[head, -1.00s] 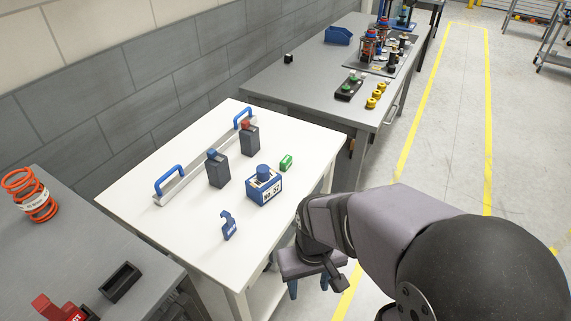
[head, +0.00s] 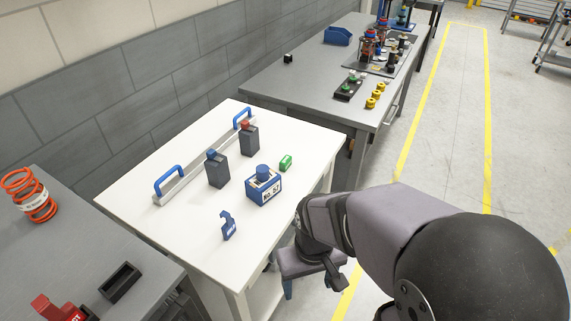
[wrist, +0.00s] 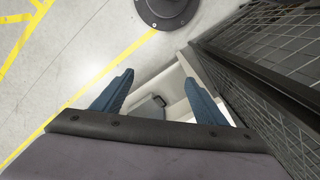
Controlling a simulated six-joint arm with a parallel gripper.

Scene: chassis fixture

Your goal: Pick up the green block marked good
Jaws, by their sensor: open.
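A small green block (head: 286,163) sits on the white table (head: 200,245), just behind and right of a blue box with a white label (head: 264,187). Its marking is too small to read in the head view. My gripper hangs beside the table's right edge, below the tabletop and in front of the block. Its two blue fingers (wrist: 160,96) are spread open and empty in the wrist view. The block does not show in the wrist view.
Two dark grey boxes (head: 218,171) with blue and red tops, a blue bracket (head: 229,226) and a rail with blue handles (head: 168,181) share the table. A grey bench (head: 290,90) stands behind. A black mesh panel (wrist: 275,65) is close right of my fingers.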

